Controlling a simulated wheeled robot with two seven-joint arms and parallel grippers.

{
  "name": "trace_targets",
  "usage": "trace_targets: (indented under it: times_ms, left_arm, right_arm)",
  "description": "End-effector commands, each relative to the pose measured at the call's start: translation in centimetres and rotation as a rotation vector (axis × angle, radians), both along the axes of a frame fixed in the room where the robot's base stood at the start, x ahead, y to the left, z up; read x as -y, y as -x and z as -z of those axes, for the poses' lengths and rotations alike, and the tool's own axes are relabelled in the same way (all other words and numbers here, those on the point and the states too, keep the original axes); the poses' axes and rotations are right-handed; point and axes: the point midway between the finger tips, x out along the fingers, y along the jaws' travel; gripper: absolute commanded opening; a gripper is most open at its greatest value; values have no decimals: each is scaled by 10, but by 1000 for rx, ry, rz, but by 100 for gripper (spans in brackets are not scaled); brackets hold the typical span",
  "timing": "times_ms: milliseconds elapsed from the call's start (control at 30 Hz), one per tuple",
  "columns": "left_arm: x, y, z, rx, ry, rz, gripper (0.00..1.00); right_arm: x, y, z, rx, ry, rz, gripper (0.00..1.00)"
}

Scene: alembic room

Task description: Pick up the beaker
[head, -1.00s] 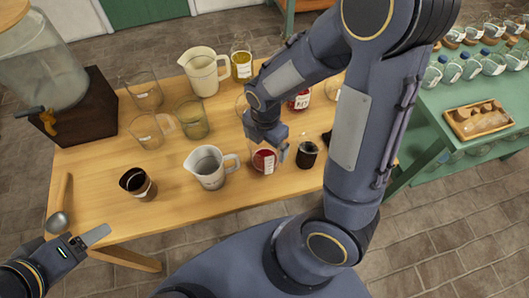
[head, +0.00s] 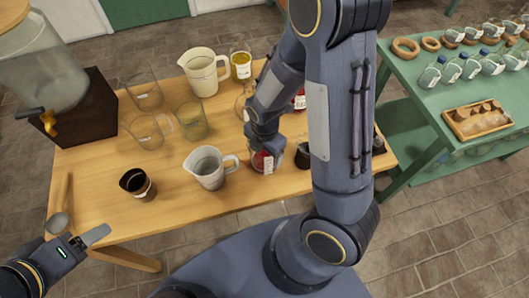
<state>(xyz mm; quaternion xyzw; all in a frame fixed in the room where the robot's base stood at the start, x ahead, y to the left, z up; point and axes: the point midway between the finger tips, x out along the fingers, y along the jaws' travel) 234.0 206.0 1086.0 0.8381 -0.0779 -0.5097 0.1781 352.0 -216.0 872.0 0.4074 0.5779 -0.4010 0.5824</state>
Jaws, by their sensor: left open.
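Several glass vessels that could be the beaker stand on the wooden table (head: 105,205): clear glass ones (head: 147,131) at left, a greenish one (head: 194,120) beside them, and a labelled vessel with red contents (head: 262,163) near the front edge. My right gripper (head: 266,147) points down at the top of the red vessel and partly covers it. Its fingers are hidden, so I cannot tell whether it touches or holds the vessel. My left gripper (head: 96,236) is open and empty at the table's front left corner, beside a ladle (head: 59,222).
A white jug (head: 208,167) and a dark cup (head: 137,184) stand near the front. A cream pitcher (head: 202,72) and a yellow jar (head: 241,66) stand behind. A dispenser (head: 40,70) fills the back left. A green shelf (head: 415,100) with flasks is at right.

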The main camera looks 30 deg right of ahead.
Motion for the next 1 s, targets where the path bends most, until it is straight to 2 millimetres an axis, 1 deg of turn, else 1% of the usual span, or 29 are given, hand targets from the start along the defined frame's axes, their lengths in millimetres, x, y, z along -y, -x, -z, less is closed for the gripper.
trace_targets:
  times_ms: [300, 467, 667, 1000]
  left_arm:
    - [0, 0, 0, 0, 0, 0, 66]
    - [0, 0, 0, 0, 0, 0, 66]
    - [0, 0, -1, 0, 0, 0, 66]
    - [0, 0, -2, 0, 0, 0, 66]
  right_arm:
    - [0, 0, -1, 1, 0, 0, 49]
    - [0, -1, -5, 3, -1, -1, 49]
    - [-1, -1, -18, 6, -2, -1, 49]
    - [0, -1, -53, 6, -2, -1, 49]
